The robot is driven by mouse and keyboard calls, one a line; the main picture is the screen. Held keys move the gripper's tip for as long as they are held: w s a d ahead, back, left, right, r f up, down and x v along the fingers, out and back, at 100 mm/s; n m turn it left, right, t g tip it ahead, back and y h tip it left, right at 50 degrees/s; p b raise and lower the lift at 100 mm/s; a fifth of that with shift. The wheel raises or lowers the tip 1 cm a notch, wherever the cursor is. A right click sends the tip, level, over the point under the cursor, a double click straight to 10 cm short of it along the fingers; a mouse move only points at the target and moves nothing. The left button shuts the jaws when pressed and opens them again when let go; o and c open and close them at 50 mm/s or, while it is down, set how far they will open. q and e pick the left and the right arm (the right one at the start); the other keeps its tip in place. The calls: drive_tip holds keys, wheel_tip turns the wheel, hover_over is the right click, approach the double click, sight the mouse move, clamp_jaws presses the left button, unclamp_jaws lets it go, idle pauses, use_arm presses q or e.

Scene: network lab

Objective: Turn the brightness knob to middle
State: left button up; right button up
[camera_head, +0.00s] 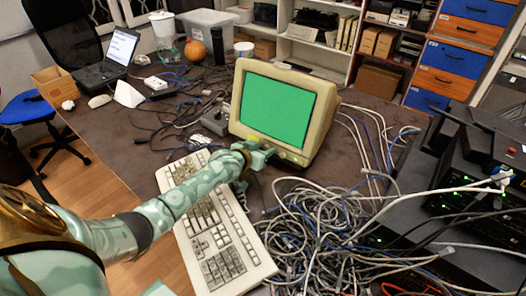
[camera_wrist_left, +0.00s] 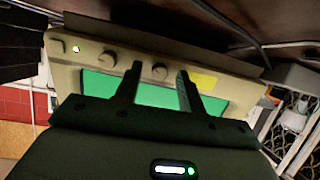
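The beige monitor (camera_head: 322,125) stands on the brown table with a plain green screen (camera_head: 277,112). My left gripper (camera_head: 268,155) is at the lower bezel and hides part of it in the head view. Two other knobs (camera_wrist_left: 108,59) (camera_wrist_left: 57,47) sit to the left. Contact with a knob cannot be told. My right gripper is not in view.
A beige keyboard (camera_head: 215,228) lies below my left arm. Tangled cables (camera_head: 320,235) cover the table right of it. Black network gear (camera_head: 465,195) stands at the right. A laptop (camera_head: 108,58) and a pumpkin-like orange object (camera_head: 195,50) are at the back.

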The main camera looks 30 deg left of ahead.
use_arm(q)
clamp_jaws()
drive_tip(key=shift+n, duration=0.3)
